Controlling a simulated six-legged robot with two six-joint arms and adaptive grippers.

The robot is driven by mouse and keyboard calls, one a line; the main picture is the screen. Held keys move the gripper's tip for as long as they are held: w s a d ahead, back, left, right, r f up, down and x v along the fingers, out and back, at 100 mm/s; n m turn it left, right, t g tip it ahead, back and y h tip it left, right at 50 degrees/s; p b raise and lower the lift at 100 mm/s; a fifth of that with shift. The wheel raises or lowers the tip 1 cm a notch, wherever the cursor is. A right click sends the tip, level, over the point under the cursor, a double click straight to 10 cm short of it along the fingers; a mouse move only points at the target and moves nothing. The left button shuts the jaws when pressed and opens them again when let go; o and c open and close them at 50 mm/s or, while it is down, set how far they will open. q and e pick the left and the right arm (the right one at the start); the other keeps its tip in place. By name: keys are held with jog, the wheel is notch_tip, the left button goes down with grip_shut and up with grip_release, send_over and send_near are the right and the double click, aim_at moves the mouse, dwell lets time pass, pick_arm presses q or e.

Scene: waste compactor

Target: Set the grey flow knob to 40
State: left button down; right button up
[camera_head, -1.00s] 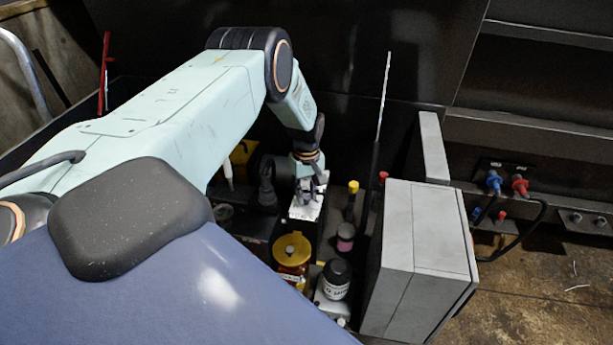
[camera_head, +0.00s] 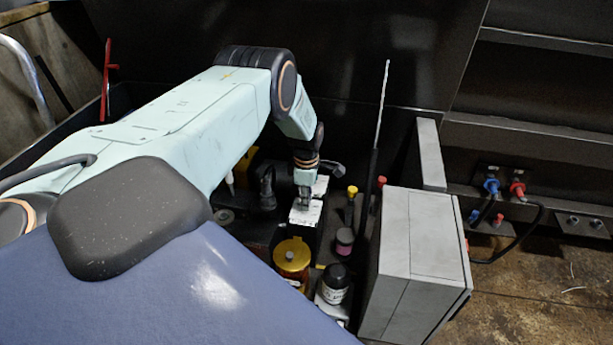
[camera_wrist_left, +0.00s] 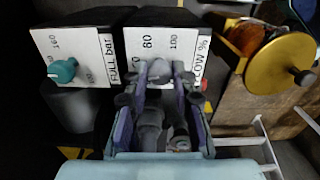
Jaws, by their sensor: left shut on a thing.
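My left gripper (camera_head: 304,203) is down at the white-faced flow panel (camera_head: 306,217). In the left wrist view the gripper (camera_wrist_left: 160,78) is shut on the grey flow knob (camera_wrist_left: 159,70), which is mostly hidden between the fingertips. The flow panel's face (camera_wrist_left: 140,45) shows 60, 80 and 100 marks and a partly covered "OW %" label. The knob's pointer and the 40 mark cannot be made out. My right gripper is not in view.
A teal knob (camera_wrist_left: 62,71) sits on the neighbouring "FULL bar" panel (camera_wrist_left: 85,50). A yellow-lidded container (camera_head: 292,254), a dark jar (camera_head: 335,283) and a grey cabinet (camera_head: 415,260) stand close to the right. A thin upright rod (camera_head: 383,105) rises nearby.

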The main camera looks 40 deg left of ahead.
pick_arm(q)
jog(key=n, duration=0.4)
jog(key=shift+a+n+p, duration=0.1)
jog(key=shift+n+p, duration=0.2)
jog(key=shift+n, duration=0.1)
jog(key=shift+n+p, duration=0.3)
jog(key=shift+n, duration=2.2)
jog(key=c, duration=1.1)
grip_release()
jog(key=shift+r, duration=0.1)
notch_tip(320, 180, up, 12)
jog(key=shift+f, duration=0.1)
